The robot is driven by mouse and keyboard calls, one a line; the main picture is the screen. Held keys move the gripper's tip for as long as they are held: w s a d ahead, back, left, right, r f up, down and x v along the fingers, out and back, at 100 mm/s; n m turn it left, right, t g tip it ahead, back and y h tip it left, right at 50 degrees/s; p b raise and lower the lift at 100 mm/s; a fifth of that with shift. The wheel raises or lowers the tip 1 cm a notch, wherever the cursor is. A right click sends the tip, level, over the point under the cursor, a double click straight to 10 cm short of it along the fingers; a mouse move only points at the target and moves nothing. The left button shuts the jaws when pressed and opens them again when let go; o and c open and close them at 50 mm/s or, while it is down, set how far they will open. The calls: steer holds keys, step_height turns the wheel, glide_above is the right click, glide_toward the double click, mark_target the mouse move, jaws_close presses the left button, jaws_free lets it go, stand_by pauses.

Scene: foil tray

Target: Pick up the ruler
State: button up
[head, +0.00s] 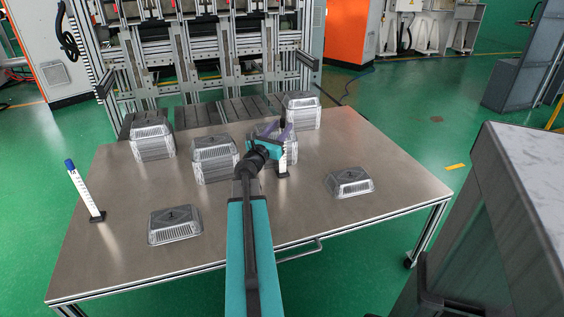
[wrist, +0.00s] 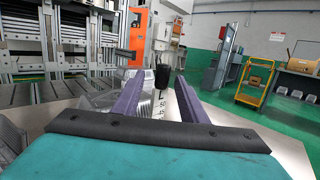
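A white upright strip with dark marks, a black top and a black foot, which looks like a ruler (head: 283,158), stands on the metal table (head: 330,215) close to the right side of my gripper (head: 279,130). In the wrist view, the black top of this ruler (wrist: 162,77) shows in the gap between the two purple fingers of my gripper (wrist: 160,84). The fingers are apart, and no contact shows. A second white marked strip with a blue top (head: 86,192) stands slightly tilted on a black foot at the table's left edge.
Clear foil trays stand in stacks behind my gripper: left (head: 152,140), middle (head: 214,160), back right (head: 301,111), and one partly hidden (head: 300,152). Low trays sit front left (head: 174,226) and right (head: 350,183). The right front table is bare.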

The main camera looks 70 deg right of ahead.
steer(key=shift+d, duration=0.15)
steer(key=d, duration=0.5)
steer(key=shift+s+r+b, duration=0.3)
steer(key=shift+s, duration=0.05)
stand_by(0.7)
jaws_close()
